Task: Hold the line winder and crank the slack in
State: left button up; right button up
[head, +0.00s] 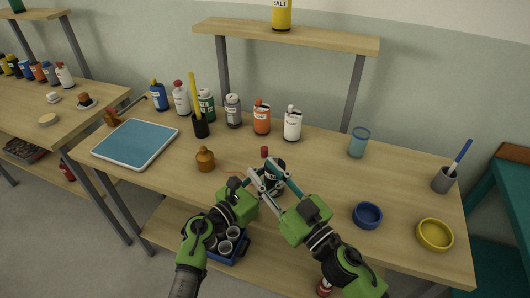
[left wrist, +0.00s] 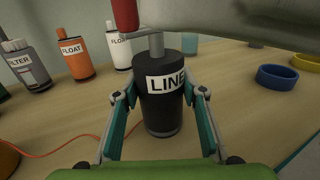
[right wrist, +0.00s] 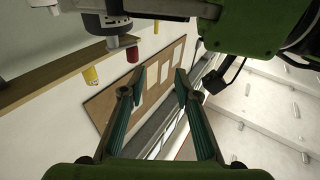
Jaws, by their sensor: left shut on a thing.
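The line winder (head: 276,177) is a dark upright cylinder on the wooden bench, with a white "LINE" label in the left wrist view (left wrist: 163,108). A grey crank with a red knob (head: 264,152) sits on its top; the knob also shows in the left wrist view (left wrist: 124,14) and right wrist view (right wrist: 132,54). My left gripper (left wrist: 160,98) is shut on the winder, one finger on each side of the body. My right gripper (right wrist: 160,82) is open and empty, its fingers close by the winder and apart from the knob.
An orange line (left wrist: 60,150) runs along the bench to the left. Several bottles, such as the orange one (head: 262,118), stand behind. A brown jar (head: 205,160) is left; a blue bowl (head: 367,216) and yellow bowl (head: 435,235) are right.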

aim_at(264, 156)
jog(key=w+d+n+g+y, duration=0.3)
jog(key=d+n+g, duration=0.3)
jog(key=d, duration=0.4)
jog(key=shift+m+g, duration=0.6)
jog(key=shift+m, duration=0.1)
jog(key=x, duration=1.2)
jog(key=shift+s+a, duration=0.1)
jog(key=shift+s, duration=0.25)
grip_shut()
